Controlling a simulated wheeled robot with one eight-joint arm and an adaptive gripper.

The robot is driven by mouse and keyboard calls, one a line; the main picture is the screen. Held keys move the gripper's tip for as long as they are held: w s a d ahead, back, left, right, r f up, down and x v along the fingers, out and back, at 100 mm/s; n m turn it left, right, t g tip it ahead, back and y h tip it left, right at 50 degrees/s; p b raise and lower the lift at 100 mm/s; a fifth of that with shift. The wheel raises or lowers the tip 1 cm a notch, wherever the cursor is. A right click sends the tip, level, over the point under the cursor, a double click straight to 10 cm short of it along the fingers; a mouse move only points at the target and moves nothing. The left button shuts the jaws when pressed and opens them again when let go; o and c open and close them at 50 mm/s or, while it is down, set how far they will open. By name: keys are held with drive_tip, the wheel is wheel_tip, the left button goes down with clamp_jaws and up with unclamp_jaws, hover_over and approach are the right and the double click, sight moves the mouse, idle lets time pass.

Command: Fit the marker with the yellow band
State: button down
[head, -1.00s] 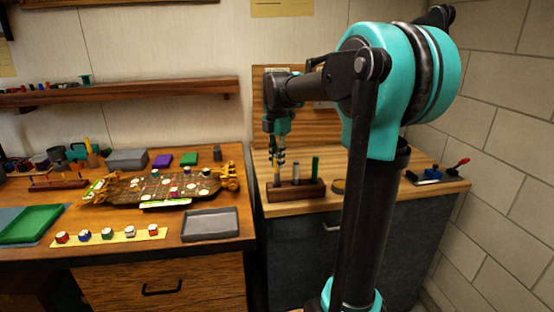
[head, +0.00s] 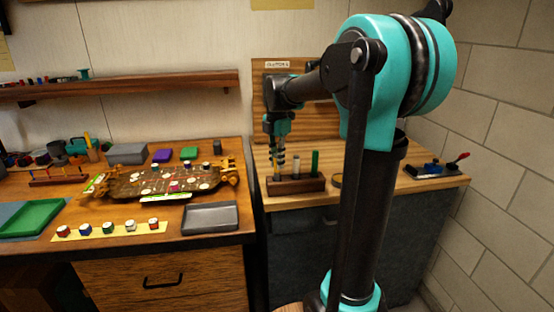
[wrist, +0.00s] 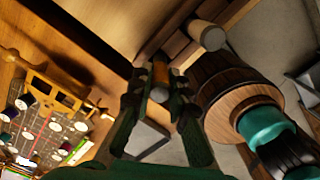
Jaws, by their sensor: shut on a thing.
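My gripper (head: 278,160) hangs pointing down over the left end of a dark wooden holder block (head: 312,185) on the right-hand bench. In the wrist view my dark green fingers (wrist: 160,98) are shut around a slim marker (wrist: 160,72) with a yellow-orange band. The marker's yellow part (head: 277,172) shows below the fingers in the head view. Its lower end meets or lies just in front of the block; I cannot tell how deep it sits. A grey peg (head: 296,167) and a green peg (head: 315,163) stand upright in the block, right of my gripper.
A round dark item (head: 337,181) is right of the block. A wooden backboard (head: 262,110) stands behind.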

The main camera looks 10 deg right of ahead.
drive_tip(key=shift+f, duration=0.3)
drive_tip(key=c, duration=1.4)
unclamp_jaws()
wheel_tip(320, 180, up, 12)
drive_tip(key=shift+f, duration=0.1)
